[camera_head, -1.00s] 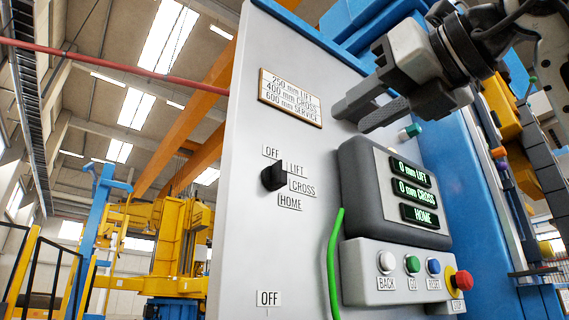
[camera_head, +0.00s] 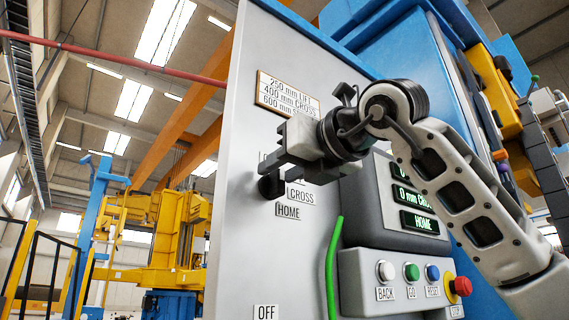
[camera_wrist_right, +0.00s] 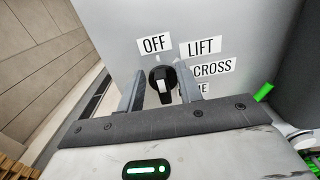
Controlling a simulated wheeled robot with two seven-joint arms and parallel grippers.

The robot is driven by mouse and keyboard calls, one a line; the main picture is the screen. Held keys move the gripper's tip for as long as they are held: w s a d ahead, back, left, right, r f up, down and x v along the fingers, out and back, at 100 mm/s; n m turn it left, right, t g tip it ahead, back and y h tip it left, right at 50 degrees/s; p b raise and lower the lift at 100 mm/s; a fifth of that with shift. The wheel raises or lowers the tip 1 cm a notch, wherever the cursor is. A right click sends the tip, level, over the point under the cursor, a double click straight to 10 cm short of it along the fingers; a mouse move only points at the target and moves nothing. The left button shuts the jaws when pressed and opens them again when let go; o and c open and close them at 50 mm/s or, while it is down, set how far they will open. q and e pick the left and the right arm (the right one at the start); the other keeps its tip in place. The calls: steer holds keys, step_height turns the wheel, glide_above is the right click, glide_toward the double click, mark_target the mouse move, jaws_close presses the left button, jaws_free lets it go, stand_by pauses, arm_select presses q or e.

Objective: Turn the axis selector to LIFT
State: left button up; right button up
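The axis selector is a black knob (camera_head: 270,187) on the grey panel, with the labels CROSS (camera_head: 300,194) and HOME (camera_head: 288,211) beside it. In the head view my right gripper (camera_head: 268,170) is at the knob and hides the OFF label and most of LIFT. In the right wrist view the knob (camera_wrist_right: 162,84) sits between my two open fingers, with a gap on each side. OFF (camera_wrist_right: 154,44) and LIFT (camera_wrist_right: 201,47) show above it; HOME is partly hidden by a finger. I cannot tell surely which label the knob points at. My left gripper is not in view.
A grey display box (camera_head: 372,212) is right of the knob, partly behind my right arm. Below it is a button box (camera_head: 362,270) with BACK, GO and RESET buttons and a red mushroom button (camera_head: 461,286). A green cable (camera_head: 331,270) runs up the panel.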

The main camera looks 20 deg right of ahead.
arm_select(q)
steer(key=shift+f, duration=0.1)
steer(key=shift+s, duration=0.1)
arm_select(e)
jaws_close()
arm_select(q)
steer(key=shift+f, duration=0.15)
arm_select(e)
steer(key=shift+f+m, duration=0.1)
steer(key=shift+m, duration=0.2)
steer(key=m+b, duration=0.2)
steer(key=m, duration=0.1)
steer(key=shift+w+d+f, duration=0.1)
steer(key=shift+w+d, duration=0.05)
steer(key=shift+d, duration=0.1)
arm_select(q)
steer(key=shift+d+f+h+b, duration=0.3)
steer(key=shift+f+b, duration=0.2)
steer(key=shift+b, duration=0.45)
arm_select(e)
steer(key=shift+w+d+f+m, duration=0.1)
steer(key=shift+d+m, duration=0.1)
steer(key=shift+m, duration=1.1)
steer(key=shift+d+m, duration=0.15)
steer(key=shift+m, duration=1.15)
